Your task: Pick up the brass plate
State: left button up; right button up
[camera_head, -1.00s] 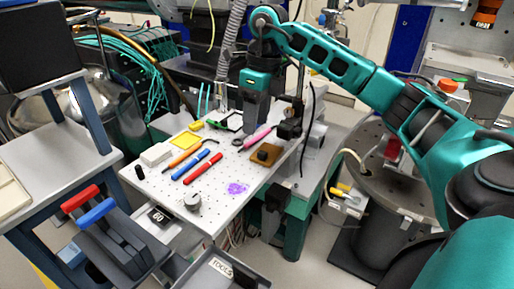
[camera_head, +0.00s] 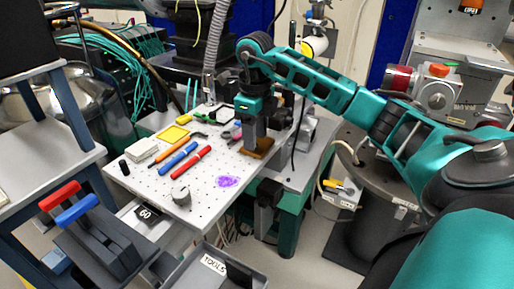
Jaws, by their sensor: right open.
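The brass plate (camera_head: 263,152) is a small flat brown-gold piece on the perforated white table, near its right edge. My right gripper (camera_head: 256,142) comes down over it from above, pointing downward. It is open, and its fingertips are close to the plate. The gripper hides the plate's upper middle, so I cannot tell whether the fingers touch it. My left gripper is not in view.
On the perforated table (camera_head: 205,205) lie a red marker (camera_head: 191,162), a blue marker (camera_head: 177,158), an orange-handled tool (camera_head: 171,148), a yellow frame (camera_head: 174,133) and a grey cylinder (camera_head: 181,195). A grey TOOLS tray (camera_head: 245,276) is below. The table's front area is mostly clear.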

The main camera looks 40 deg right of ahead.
jog(key=shift+f, duration=0.9)
jog(key=shift+c, duration=0.2)
grip_shut()
